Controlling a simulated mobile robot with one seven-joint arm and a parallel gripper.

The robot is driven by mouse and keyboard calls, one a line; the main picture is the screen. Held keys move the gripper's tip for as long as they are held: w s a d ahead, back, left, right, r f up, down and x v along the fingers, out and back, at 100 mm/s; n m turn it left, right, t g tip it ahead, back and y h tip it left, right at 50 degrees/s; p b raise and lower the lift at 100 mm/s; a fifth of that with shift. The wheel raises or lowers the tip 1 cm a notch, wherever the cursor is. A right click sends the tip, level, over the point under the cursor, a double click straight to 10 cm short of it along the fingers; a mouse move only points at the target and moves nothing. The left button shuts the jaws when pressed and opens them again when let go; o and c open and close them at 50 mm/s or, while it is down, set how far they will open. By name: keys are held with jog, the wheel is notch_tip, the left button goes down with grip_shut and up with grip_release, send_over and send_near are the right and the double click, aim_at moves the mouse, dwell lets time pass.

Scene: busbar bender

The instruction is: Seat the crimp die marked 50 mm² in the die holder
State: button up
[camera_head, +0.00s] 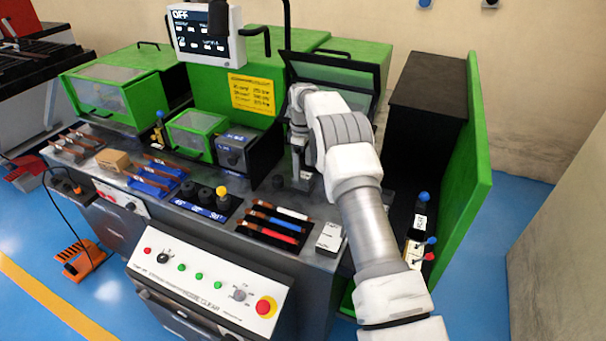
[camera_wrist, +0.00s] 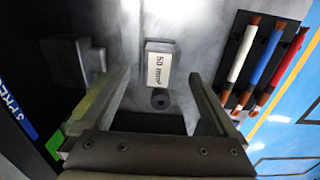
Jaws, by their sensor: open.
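In the wrist view, the crimp die (camera_wrist: 158,68) is a small grey block with a white label reading "50 mm²". It lies on a grey metal surface, beyond and between my two fingers. My gripper (camera_wrist: 160,76) is open, with one finger to each side of the die and nothing clearly held. A dark round part (camera_wrist: 160,98) shows just below the die. In the head view, my gripper (camera_head: 301,168) points down over the right part of the bench, and my arm hides much there. I cannot make out the die holder for certain.
Bars with white, blue and red sleeves (camera_wrist: 268,57) lie in a black tray right of my gripper; the tray also shows in the head view (camera_head: 240,229). A grey block (camera_wrist: 88,60) stands left of my left finger. An open-framed green guard (camera_head: 338,75) stands behind my gripper.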

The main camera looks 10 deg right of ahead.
aim_at(303, 175)
notch_tip(303, 175, up, 13)
jog(key=p, duration=0.1)
jog(key=shift+r, duration=0.2)
